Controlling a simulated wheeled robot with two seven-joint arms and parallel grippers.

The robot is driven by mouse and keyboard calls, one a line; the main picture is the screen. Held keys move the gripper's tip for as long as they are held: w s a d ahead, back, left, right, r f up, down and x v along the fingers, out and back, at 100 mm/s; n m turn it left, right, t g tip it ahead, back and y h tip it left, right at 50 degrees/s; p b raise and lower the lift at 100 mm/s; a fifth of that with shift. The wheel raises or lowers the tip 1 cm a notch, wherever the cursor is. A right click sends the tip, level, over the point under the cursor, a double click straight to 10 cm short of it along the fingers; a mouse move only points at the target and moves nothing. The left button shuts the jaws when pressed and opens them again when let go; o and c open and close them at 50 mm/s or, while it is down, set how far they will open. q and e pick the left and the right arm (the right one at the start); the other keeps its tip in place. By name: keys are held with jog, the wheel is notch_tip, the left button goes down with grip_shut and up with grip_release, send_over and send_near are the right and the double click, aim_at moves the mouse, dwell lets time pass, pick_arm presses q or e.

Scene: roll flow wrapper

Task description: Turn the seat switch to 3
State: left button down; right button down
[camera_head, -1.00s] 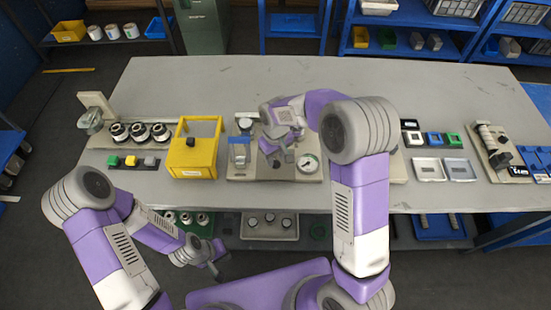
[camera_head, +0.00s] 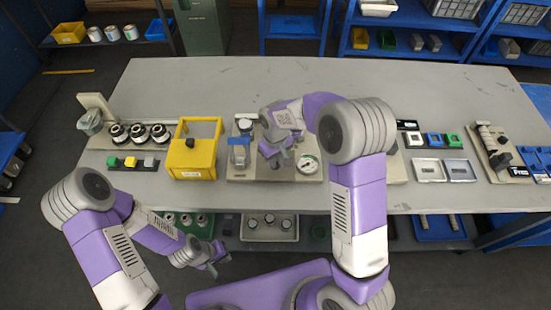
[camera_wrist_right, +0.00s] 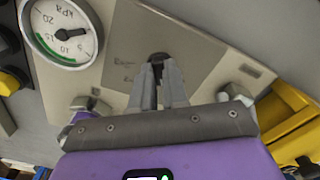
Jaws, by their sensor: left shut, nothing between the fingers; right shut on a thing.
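My right gripper (camera_head: 282,158) is over the grey panel (camera_head: 243,175) in the middle of the table. In the right wrist view its fingers (camera_wrist_right: 159,82) point at the panel and are shut on a small dark knob (camera_wrist_right: 159,57), which I take to be the seat switch. The fingers hide most of the knob, so its setting cannot be read. Faint markings on a darker plate (camera_wrist_right: 128,52) beside it are not legible. My left gripper (camera_head: 217,266) is shut and empty, low in front of the table edge.
A round kPa gauge (camera_wrist_right: 58,30) sits on the panel close to the right gripper; it also shows in the head view (camera_head: 308,164). A yellow box (camera_head: 190,172) with a black knob stands left of the panel. The table's back part (camera_head: 300,85) is clear.

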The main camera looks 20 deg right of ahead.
jog(key=shift+m+p, duration=0.8)
jog(key=shift+m, duration=2.4)
jog(key=c, duration=1.1)
grip_release()
jog(key=shift+c, duration=0.2)
jog(key=shift+r, duration=0.1)
notch_tip(320, 180, up, 8)
jog(key=shift+f+p, duration=0.25)
jog(key=shift+p, duration=0.6)
